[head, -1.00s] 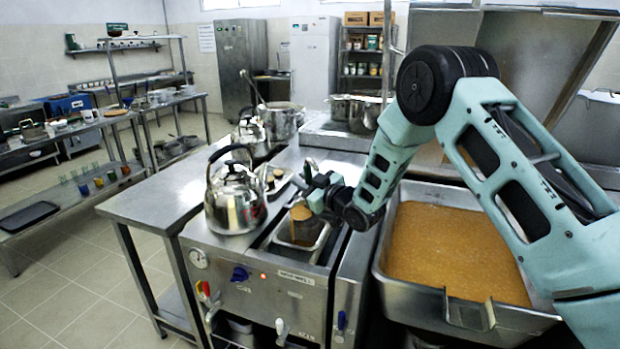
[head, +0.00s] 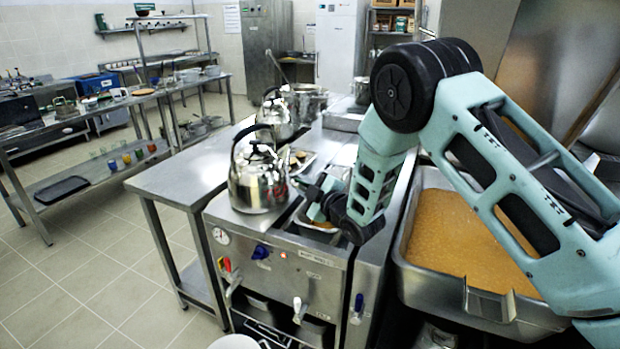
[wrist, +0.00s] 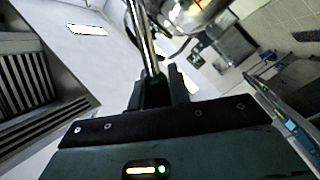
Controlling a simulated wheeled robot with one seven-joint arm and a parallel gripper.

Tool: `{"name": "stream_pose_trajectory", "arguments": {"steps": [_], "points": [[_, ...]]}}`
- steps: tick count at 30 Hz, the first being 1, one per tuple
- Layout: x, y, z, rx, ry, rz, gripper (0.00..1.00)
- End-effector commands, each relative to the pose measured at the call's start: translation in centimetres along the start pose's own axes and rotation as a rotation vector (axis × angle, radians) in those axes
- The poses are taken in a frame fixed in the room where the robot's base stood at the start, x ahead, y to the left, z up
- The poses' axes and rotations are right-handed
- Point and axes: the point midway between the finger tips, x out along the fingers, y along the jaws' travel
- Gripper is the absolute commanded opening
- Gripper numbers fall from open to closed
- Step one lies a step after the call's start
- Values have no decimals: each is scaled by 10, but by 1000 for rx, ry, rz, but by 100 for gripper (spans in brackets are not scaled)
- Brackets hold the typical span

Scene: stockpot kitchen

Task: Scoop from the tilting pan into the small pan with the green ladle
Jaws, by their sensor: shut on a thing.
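The tilting pan's front wall (head: 480,303) is at right in the head view, and the pan holds orange-brown food. The small pan's rim (head: 298,217) shows in the steel counter unit, left of the tilting pan and mostly hidden by my arm. My gripper (head: 322,194) is over the small pan area. In the wrist view it is shut on the green ladle, whose metal handle (wrist: 143,35) rises from the jaws (wrist: 153,92). The ladle's bowl cannot be made out now, nor whether it holds food.
A steel kettle (head: 258,178) stands close left of my gripper, with another kettle (head: 283,112) and a pot (head: 310,100) behind it. Bare counter (head: 180,180) lies left of the near kettle. Taps line the unit's front.

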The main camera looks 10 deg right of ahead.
Motion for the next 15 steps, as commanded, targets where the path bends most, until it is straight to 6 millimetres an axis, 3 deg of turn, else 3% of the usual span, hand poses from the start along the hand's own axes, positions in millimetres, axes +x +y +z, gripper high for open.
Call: {"name": "stream_pose_trajectory", "arguments": {"steps": [15], "points": [[0, -47, 5, -238, 3, 1, 0]]}}
